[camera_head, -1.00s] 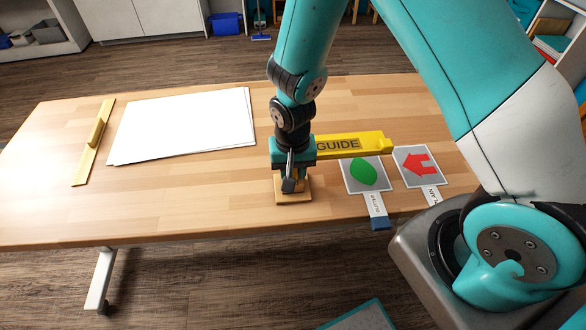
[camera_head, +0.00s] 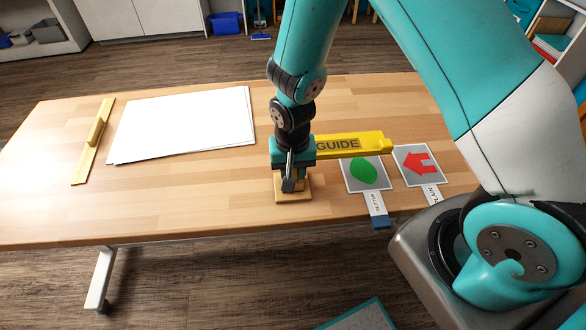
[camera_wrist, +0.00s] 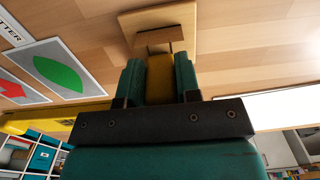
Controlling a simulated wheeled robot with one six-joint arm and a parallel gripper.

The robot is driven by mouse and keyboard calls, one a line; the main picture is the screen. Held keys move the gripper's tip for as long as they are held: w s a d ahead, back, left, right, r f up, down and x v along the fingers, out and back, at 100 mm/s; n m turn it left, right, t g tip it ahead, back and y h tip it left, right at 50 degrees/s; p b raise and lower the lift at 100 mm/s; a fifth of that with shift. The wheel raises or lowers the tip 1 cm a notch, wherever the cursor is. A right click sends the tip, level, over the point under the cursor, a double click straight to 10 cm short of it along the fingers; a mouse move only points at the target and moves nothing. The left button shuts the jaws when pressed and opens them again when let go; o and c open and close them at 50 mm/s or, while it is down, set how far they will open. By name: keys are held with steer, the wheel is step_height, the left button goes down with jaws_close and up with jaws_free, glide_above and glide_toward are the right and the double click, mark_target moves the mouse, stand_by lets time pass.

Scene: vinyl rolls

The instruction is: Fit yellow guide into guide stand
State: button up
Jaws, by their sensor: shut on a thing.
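The yellow guide (camera_head: 345,145) is a long bar marked "GUIDE", reaching right from my gripper (camera_head: 292,182) in the head view. My gripper points down and is shut on the guide's yellow stem, which shows between the teal fingers in the wrist view (camera_wrist: 160,78). The wooden guide stand (camera_head: 300,197) is a small square base on the table directly below my gripper. In the wrist view the stand (camera_wrist: 186,22) has a raised wooden holder at the guide stem's tip. I cannot tell how deep the stem sits in it.
The wooden table (camera_head: 180,200) holds a stack of white sheets (camera_head: 185,125) and a yellow ruler-like bar with a handle (camera_head: 94,142) at left. A green-leaf card (camera_head: 363,174) and a red-arrow card (camera_head: 418,165) lie at right, under and beside the guide's end. The front-left tabletop is clear.

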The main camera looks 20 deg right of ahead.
steer(key=shift+s+f, duration=0.1)
steer(key=shift+f, duration=0.1)
steer(key=shift+c, duration=0.3)
steer(key=o, duration=1.6)
steer(key=shift+r, duration=0.1)
steer(key=shift+r, duration=0.15)
steer(key=shift+r+p, duration=2.95)
steer(key=shift+r, duration=0.4)
